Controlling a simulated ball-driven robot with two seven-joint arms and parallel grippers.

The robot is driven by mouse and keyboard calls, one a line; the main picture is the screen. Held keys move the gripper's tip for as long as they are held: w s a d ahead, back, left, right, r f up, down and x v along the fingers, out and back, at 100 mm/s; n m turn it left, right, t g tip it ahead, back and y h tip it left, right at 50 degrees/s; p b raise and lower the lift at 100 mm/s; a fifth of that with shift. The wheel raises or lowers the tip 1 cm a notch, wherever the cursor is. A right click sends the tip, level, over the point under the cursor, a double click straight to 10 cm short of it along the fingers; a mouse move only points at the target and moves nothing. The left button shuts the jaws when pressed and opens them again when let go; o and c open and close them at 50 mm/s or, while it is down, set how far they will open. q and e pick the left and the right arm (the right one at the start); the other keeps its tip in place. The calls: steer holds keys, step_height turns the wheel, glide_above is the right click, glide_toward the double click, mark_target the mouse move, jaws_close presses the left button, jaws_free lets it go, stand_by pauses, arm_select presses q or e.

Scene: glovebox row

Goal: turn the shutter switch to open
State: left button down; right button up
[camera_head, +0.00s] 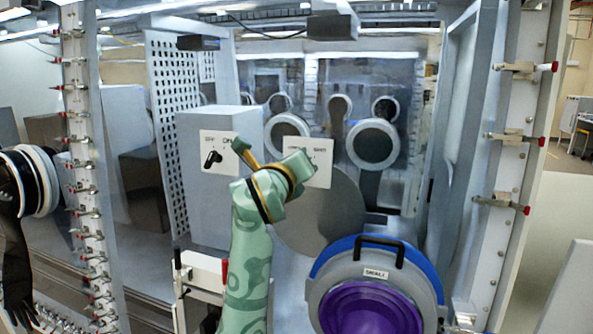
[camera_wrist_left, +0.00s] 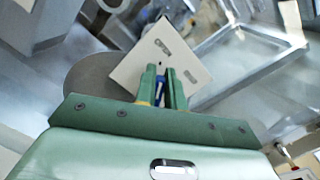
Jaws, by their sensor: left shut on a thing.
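The shutter switch has a white plate (camera_head: 321,152) right of centre in the head view, with two small labels along its top; the right one seems to read SHUT. The plate (camera_wrist_left: 138,68) shows tilted in the left wrist view, with both labels. My left gripper (camera_head: 302,162) is in front of the plate and covers its lower left part in the head view. In the left wrist view its two fingers (camera_wrist_left: 162,84) are closed on a narrow blue handle (camera_wrist_left: 160,88), seen between them against the plate. Which label the handle points to cannot be told. My right gripper is out of view.
Left of my gripper, a second white plate (camera_head: 226,139) with a black knob (camera_head: 212,159) reads OFF and ON on a grey box (camera_head: 190,190). A grey disc (camera_head: 325,225) lies behind and below the shutter plate. A purple-centred round port (camera_head: 372,308) stands at lower right.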

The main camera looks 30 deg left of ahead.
arm_select(q)
steer(key=shift+f+n, duration=0.1)
steer(key=shift+n, duration=0.2)
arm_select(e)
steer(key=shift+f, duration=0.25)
arm_select(q)
steer(key=c, duration=1.5)
jaws_free()
steer(key=shift+w, duration=0.15)
